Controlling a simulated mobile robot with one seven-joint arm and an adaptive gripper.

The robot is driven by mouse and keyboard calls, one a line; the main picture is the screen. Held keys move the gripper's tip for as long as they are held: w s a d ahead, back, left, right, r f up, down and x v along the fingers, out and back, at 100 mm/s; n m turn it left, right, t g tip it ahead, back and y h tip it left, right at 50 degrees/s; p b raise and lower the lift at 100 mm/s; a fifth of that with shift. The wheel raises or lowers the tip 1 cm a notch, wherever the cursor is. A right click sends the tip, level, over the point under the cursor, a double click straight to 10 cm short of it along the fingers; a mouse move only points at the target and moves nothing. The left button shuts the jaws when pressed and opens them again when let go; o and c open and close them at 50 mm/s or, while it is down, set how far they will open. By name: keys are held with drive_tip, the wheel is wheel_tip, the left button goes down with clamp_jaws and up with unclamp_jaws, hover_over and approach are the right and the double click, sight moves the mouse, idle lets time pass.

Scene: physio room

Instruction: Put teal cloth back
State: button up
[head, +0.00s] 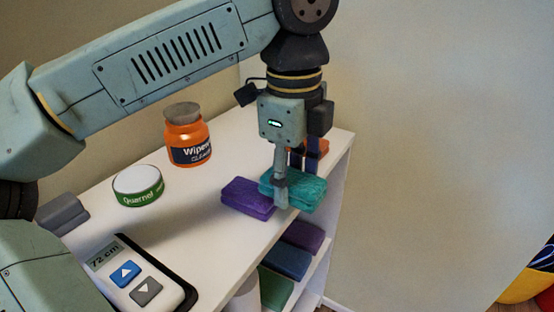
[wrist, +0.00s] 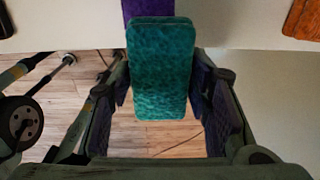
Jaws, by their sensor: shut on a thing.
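The teal cloth (head: 305,190) is a folded block near the right end of the white shelf top. My gripper (head: 290,195) points down over it and is shut on it. In the wrist view the teal cloth (wrist: 160,70) sits between the two fingers and juts past the shelf's edge. A folded purple cloth (head: 248,197) lies on the shelf top just left of it; its edge shows behind the teal cloth in the wrist view (wrist: 147,9). Whether the teal cloth touches the top or the purple cloth, I cannot tell.
An orange wipes jar (head: 188,138) and a green-and-white round tin (head: 138,187) stand on the shelf top (head: 215,240). An orange cloth (head: 318,148) lies behind my gripper. Purple, blue (head: 287,260) and green cloths lie on the lower shelf. A wall is behind.

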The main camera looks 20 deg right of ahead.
drive_tip(key=w, duration=0.3)
drive_tip(key=w+d+p, duration=0.1)
drive_tip(key=w, duration=0.3)
drive_tip(key=w+d+f+p, duration=0.1)
drive_tip(key=w, duration=0.2)
drive_tip(key=shift+w+d, duration=0.15)
drive_tip(key=shift+w, duration=0.15)
drive_tip(key=shift+w+f+p, duration=0.15)
drive_tip(key=shift+f, duration=0.75)
drive_tip(key=shift+w+f+p, duration=0.15)
drive_tip(key=shift+f, duration=0.75)
drive_tip(key=shift+f, duration=0.2)
drive_tip(key=o, duration=1.2)
drive_tip(key=shift+r, duration=0.15)
wheel_tip(320, 180, up, 12)
drive_tip(key=shift+s, duration=0.15)
